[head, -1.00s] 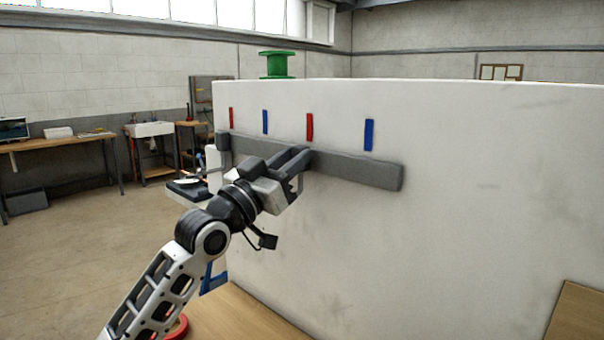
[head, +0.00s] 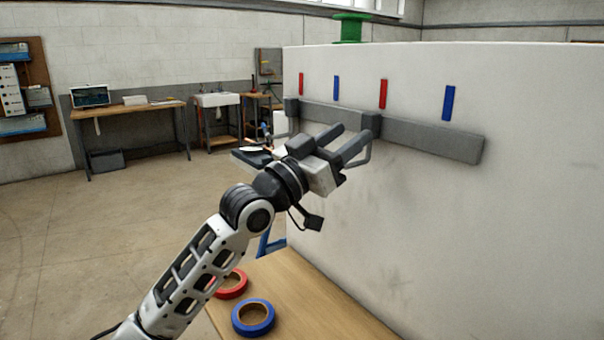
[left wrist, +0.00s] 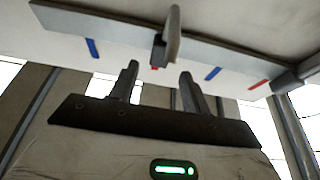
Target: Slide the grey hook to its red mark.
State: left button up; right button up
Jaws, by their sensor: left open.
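The grey hook (head: 371,122) sits on the grey rail (head: 430,138) on the white wall. Its block is just left of the second red mark (head: 383,94) from the left. In the left wrist view the hook (left wrist: 173,35) hangs off the rail, with a bit of red mark (left wrist: 155,68) showing at its edge. My left gripper (head: 355,133) is open and faces the hook. In the left wrist view its two fingertips (left wrist: 159,72) stand apart, with the hook beyond them and nothing held. My right gripper is out of view.
Another red mark (head: 301,84) and two blue marks, one left (head: 336,88) and one right (head: 449,103), are above the rail. A grey block (head: 291,107) is at the rail's left end. Red tape (head: 231,284) and blue tape (head: 253,318) lie on a wooden top below.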

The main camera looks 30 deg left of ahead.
pick_arm(q)
jog(key=b+v, duration=0.3)
jog(key=v, duration=0.8)
jog(key=shift+s+a, duration=0.25)
jog(key=shift+s, duration=0.05)
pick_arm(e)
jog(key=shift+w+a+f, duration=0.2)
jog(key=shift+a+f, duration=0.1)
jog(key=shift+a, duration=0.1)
pick_arm(q)
jog(key=shift+f, duration=0.15)
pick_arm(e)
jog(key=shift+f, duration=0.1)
